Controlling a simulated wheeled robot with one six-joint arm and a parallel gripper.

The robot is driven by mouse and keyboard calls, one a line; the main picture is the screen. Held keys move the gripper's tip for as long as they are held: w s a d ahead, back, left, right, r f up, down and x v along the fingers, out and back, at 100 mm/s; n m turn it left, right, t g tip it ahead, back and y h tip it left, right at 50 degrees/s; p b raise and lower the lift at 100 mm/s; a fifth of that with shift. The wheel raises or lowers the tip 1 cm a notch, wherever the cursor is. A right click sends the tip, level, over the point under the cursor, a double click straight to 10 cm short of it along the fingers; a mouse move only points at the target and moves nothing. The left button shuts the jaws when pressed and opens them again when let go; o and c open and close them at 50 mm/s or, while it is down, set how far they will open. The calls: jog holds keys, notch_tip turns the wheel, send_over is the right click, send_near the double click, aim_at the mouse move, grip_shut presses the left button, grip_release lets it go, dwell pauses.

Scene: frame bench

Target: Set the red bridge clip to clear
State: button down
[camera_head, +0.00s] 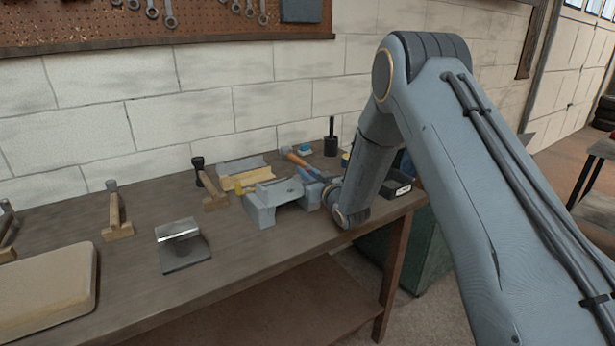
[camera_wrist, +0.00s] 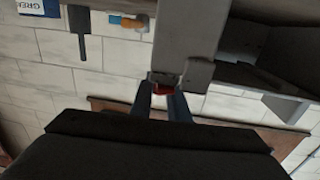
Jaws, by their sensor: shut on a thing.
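The red bridge clip (camera_wrist: 164,89) shows as a small red piece in the wrist view, between the tips of my gripper (camera_wrist: 163,99). My gripper is shut on it, right against the edge of a grey block (camera_wrist: 187,45). Most of the clip is hidden by the fingers and the block, so its setting cannot be read. In the head view a grey bridge-shaped frame (camera_head: 262,213) stands on the bench, just left of my wrist. The clip cannot be made out there.
The wooden bench (camera_head: 135,285) carries a metal plate with a raised piece (camera_head: 183,255), wooden-based tools (camera_head: 117,222), a yellow block (camera_head: 246,179) and a tan pad (camera_head: 45,292). A black upright holder (camera_head: 331,146) stands near the wall. The front middle of the bench is clear.

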dwell(0.3)
jog(key=c, duration=1.7)
grip_release()
jog(key=shift+s+d, duration=0.1)
jog(key=b+v, duration=0.2)
jog(key=v, duration=0.5)
jog(key=shift+s+d+r, duration=0.1)
jog(key=shift+s+d, duration=0.1)
jog(key=shift+s, duration=0.05)
